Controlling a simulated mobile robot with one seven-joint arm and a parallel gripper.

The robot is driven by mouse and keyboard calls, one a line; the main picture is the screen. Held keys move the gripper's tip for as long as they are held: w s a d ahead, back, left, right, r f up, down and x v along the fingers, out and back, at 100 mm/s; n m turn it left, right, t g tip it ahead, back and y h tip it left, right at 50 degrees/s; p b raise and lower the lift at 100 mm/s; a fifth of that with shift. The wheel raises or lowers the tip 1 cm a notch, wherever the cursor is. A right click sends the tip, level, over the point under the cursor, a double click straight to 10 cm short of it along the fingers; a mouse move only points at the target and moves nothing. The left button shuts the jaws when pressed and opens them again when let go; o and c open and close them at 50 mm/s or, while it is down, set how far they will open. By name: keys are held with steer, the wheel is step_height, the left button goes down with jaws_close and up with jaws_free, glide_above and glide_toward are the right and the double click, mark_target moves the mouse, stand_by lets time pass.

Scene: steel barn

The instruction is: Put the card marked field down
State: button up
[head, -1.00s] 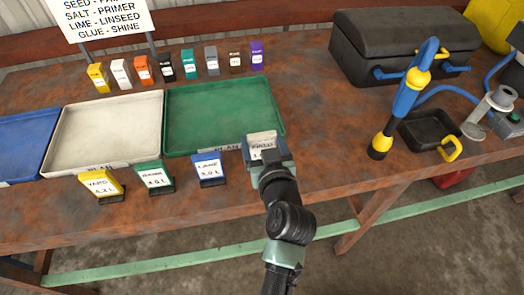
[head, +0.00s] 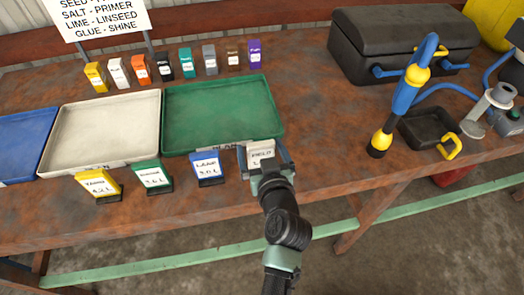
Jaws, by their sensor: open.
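The card marked field (head: 261,151) is a pale card with dark writing, standing on the wooden table just in front of the green tray's near right corner. My gripper (head: 268,168) is open, with its fingers on either side of the card's lower part and its body on the near side. The card's base is hidden behind my gripper. Whether the fingers touch the card I cannot tell.
Yellow (head: 98,186), green (head: 152,176) and blue (head: 207,168) cards stand in a row to the left. Behind them are blue (head: 18,140), white (head: 100,130) and green (head: 222,112) trays. A black pan (head: 428,130) and blue-yellow tool (head: 400,100) are at right. The table between is clear.

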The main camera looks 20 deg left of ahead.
steer(key=shift+r, duration=0.2)
steer(key=v, duration=1.2)
steer(key=w+d+r+m+t+h, duration=0.1)
steer(key=w+r+t, duration=0.1)
steer(key=r, duration=0.6)
steer(key=w+d+r+t+h, duration=0.1)
steer(key=w+r+t, duration=0.2)
steer(key=r, duration=0.6)
steer(key=w+d+r+m+t, duration=0.1)
steer(key=w+d+r+t, duration=0.1)
steer(key=r, duration=0.6)
steer(key=s+d+r+m+t+h, duration=0.1)
steer(key=s+d+r+t+h, duration=0.1)
steer(key=r, duration=0.6)
steer(key=s+d+r+m+t+h, duration=0.2)
steer(key=s+r+t, duration=0.1)
steer(key=r, duration=0.6)
steer(key=s+d+r+m+t+h, duration=0.1)
steer(key=s+r+t+h, duration=0.1)
steer(key=s+r, duration=0.3)
step_height(320, 180, up, 3)
steer(key=shift+d+r+m+t+b, duration=0.2)
steer(key=shift+d+m+t+b, duration=0.2)
steer(key=shift+t, duration=0.2)
